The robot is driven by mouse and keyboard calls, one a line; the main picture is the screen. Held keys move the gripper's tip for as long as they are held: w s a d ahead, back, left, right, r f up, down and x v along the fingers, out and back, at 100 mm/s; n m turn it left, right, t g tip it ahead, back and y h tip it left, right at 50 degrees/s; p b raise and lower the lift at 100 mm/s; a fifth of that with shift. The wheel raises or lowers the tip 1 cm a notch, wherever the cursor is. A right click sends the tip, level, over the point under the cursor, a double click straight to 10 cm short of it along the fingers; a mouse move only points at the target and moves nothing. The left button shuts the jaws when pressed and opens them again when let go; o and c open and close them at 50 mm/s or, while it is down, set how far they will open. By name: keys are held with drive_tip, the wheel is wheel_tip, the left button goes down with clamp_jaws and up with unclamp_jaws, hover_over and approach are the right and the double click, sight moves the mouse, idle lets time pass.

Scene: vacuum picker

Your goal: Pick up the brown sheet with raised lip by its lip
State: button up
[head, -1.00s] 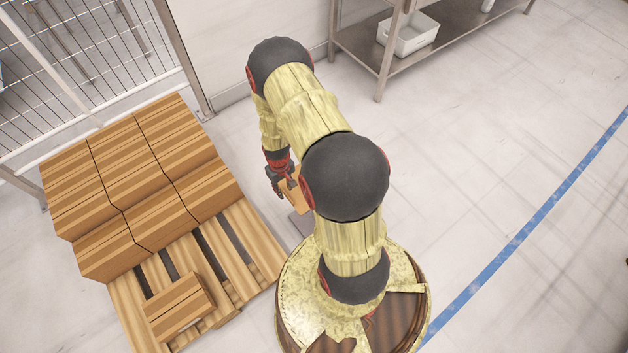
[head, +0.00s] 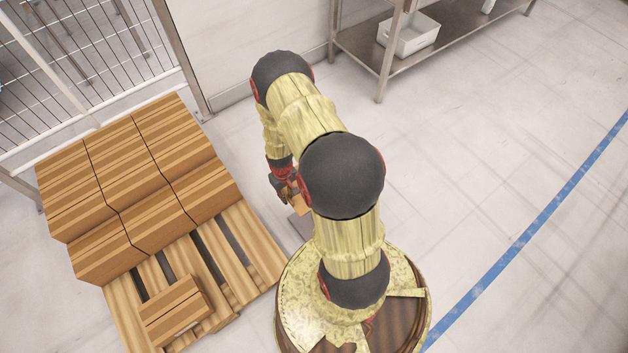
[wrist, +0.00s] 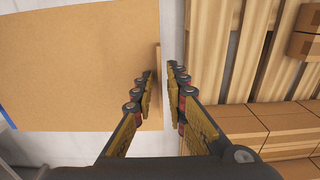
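The brown sheet (wrist: 75,60) fills the left of the wrist view as a flat tan panel. Its raised lip (wrist: 157,62) stands along the sheet's right edge, between the fingertips of my gripper (wrist: 163,78). The fingers are apart, with the lip nearer the left finger and a clear gap to the right finger. I cannot tell whether the left finger touches the lip. In the head view my gripper (head: 290,188) points down beside a small visible part of the sheet (head: 302,206); my arm hides the rest.
A wooden pallet (head: 240,240) with several stacked boxes (head: 130,175) stands left of my gripper; a single box (head: 175,308) lies at its near end. A wire fence (head: 85,60) and a metal shelf (head: 375,45) with a white bin (head: 408,35) are behind. Floor at right is clear.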

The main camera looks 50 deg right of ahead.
clamp_jaws()
idle(0.4)
